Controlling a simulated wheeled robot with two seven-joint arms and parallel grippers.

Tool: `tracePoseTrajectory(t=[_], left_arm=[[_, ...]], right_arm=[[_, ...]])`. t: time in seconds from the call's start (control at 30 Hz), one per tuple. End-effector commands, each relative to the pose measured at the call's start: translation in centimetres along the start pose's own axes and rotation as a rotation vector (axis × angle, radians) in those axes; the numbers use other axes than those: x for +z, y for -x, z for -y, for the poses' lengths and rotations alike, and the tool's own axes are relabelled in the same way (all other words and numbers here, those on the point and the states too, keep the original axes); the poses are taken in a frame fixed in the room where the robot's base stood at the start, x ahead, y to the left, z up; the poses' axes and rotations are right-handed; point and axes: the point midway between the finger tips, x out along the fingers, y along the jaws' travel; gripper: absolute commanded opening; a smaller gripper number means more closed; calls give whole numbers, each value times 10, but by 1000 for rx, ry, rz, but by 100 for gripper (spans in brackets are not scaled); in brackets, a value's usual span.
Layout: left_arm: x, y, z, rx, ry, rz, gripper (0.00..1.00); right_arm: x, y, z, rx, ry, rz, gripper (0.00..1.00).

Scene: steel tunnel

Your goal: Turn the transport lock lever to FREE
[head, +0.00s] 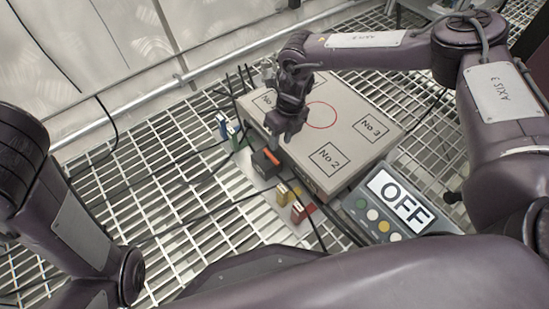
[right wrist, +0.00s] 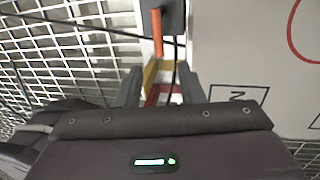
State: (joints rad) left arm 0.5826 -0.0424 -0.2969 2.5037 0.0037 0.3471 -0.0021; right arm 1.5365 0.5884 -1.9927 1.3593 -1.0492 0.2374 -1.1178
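The transport lock lever appears as an orange bar on a dark block (head: 264,165) at the near left side of the grey case (head: 347,112). In the right wrist view the orange lever (right wrist: 158,34) stands out from the dark block, ahead of and roughly between my fingertips. My right gripper (head: 283,141) is close above the lever, beside the case's edge. Its two fingers (right wrist: 160,82) are spread apart with nothing held between them. I cannot read any FREE mark. My left arm enters at the left, but its gripper is outside the picture.
A panel (head: 402,205) reading OFF stands right of the case. Yellow and red blocks (head: 291,197) and blue and green blocks (head: 227,128) stand beside the case. Black cables cross the grating (head: 160,200). The grating at the left is mostly open.

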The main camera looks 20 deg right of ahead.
Motion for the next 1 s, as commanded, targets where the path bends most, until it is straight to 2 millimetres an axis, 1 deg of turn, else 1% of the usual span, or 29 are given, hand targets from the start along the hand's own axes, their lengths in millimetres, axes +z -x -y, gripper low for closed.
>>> tracePoseTrajectory(t=[0.3, 0.4, 0.53, 0.77, 0.87, 1.0], left_arm=[[-8, 35, -4, 0, 0, 4, 36], [-13, 40, -5, -8, 4, -5, 36], [-18, 40, -5, -14, 10, -18, 36], [-18, 38, -5, -18, 12, -19, 36], [-18, 38, -5, -18, 12, -19, 36], [-18, 38, -5, -18, 12, -18, 36]], right_arm=[[0, -51, 0, 1, -2, -2, 35], [0, -66, 0, 1, 0, 0, 35], [0, -74, -1, 2, -1, 1, 35], [0, -72, -1, 2, -2, 1, 35], [0, -72, -1, 2, -2, 1, 23], [0, -73, -1, 2, -2, 1, 5]])
